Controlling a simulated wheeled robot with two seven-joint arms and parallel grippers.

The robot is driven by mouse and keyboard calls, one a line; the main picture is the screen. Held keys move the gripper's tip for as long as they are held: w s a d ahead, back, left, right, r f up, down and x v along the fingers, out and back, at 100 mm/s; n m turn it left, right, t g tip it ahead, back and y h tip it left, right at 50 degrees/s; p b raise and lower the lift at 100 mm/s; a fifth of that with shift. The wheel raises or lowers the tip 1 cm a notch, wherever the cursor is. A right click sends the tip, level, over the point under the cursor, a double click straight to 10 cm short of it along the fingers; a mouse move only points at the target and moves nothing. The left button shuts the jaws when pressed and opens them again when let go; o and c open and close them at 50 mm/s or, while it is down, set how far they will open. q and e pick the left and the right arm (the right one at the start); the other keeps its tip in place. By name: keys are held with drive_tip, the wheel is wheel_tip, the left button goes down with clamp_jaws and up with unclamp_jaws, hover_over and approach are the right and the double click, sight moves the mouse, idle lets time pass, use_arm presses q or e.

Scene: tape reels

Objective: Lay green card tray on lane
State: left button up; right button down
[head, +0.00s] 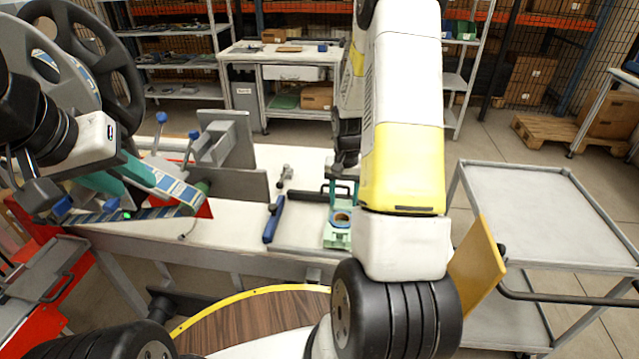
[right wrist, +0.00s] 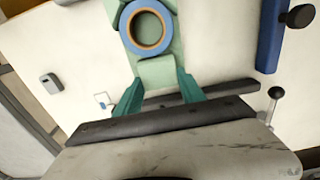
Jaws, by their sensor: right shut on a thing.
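The pale green card tray (head: 337,237) is at the middle of the white bench in the head view, with a blue-rimmed ring in it. The tray (right wrist: 158,73) and ring (right wrist: 146,28) also show in the right wrist view. I cannot tell whether the tray touches the surface below. My left gripper (head: 122,178) is at the left, by the blue-striped band of the reel machine; its jaw gap is unclear. No marked lane is clearly identifiable.
A blue bar (head: 273,220) lies left of the tray on the bench. Grey upright plates (head: 235,183) stand further left. Large reels (head: 85,55) rise at the far left. A grey trolley (head: 550,205) with a clear top is at the right.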

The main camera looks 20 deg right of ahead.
drive_tip(key=w, duration=0.4)
drive_tip(key=shift+w+a+f, duration=0.25)
drive_tip(key=shift+w+a, duration=0.1)
drive_tip(key=shift+w, duration=0.05)
drive_tip(key=shift+w+f, duration=0.1)
drive_tip(key=shift+f, duration=1.6)
drive_tip(key=shift+f, duration=0.2)
drive_tip(key=c, duration=0.7)
unclamp_jaws()
drive_tip(key=shift+r, duration=0.1)
drive_tip(key=s+a+r+n+t, duration=0.1)
drive_tip(key=s+a+r, duration=0.1)
drive_tip(key=r, duration=0.9)
drive_tip(key=s+a+r+t, duration=0.1)
drive_tip(key=s+a+r, duration=0.1)
drive_tip(key=r, duration=0.9)
drive_tip(key=s+a+r+n+t, duration=0.1)
drive_tip(key=s+a+r, duration=0.2)
drive_tip(key=s, duration=0.4)
drive_tip(key=s+a+r+n+t+y, duration=0.1)
drive_tip(key=s+a+r+n, duration=0.1)
drive_tip(key=s+r, duration=0.3)
drive_tip(key=s+a+r+n+t+y, duration=0.1)
drive_tip(key=s+a+r, duration=0.3)
drive_tip(key=s, duration=0.5)
drive_tip(key=shift+a+r+n+t, duration=0.3)
drive_tip(key=shift+r+n+t, duration=0.1)
drive_tip(key=shift+t, duration=0.2)
